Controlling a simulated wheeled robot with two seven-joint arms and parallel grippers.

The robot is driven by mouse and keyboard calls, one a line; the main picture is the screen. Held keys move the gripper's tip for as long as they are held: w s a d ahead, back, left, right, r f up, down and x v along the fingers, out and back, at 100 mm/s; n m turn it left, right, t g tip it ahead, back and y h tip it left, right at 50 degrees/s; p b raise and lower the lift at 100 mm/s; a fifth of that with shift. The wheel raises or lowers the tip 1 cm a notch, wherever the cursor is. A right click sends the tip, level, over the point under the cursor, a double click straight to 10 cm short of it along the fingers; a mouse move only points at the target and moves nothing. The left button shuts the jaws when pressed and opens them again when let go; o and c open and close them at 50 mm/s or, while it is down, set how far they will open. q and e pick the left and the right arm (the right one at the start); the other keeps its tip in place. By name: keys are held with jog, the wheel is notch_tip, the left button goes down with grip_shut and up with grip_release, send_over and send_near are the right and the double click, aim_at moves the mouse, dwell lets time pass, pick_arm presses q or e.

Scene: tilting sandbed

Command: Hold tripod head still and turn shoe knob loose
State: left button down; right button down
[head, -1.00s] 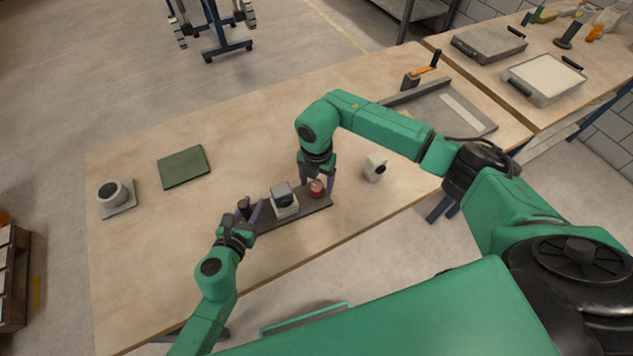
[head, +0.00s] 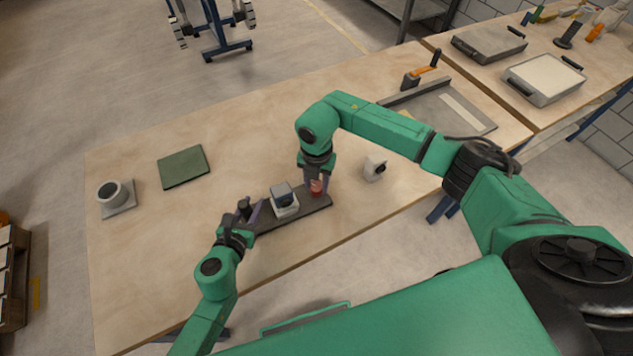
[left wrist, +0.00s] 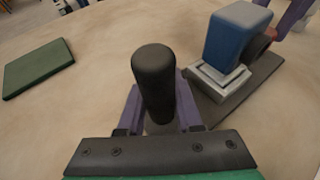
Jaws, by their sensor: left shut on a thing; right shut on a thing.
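The tripod head lies on the wooden table: a dark flat bar (head: 268,224) with a grey-and-blue block (head: 284,200) in a pale seat at its middle. A black upright handle (left wrist: 154,82) stands at the bar's left end. My left gripper (head: 251,213) is shut on this handle, one purple finger on each side of it in the left wrist view. A red knob (head: 316,188) is at the bar's right end. My right gripper (head: 317,187) comes from above and is shut on the red knob, partly covering it.
A small white block with a dark round face (head: 375,168) stands just right of my right gripper. A grey tray (head: 440,112) is at the back right.

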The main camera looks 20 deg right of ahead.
jog(key=n, duration=0.6)
jog(key=shift+n, duration=0.4)
jog(key=n, duration=0.3)
jog(key=shift+n, duration=0.4)
jog(key=n, duration=0.3)
jog(key=shift+r+n, duration=0.1)
jog(key=shift+n, duration=0.2)
jog(key=n, duration=0.3)
jog(key=shift+n, duration=0.3)
jog(key=n, duration=0.3)
jog(key=shift+n, duration=0.3)
jog(key=n, duration=0.3)
jog(key=shift+n, duration=2.1)
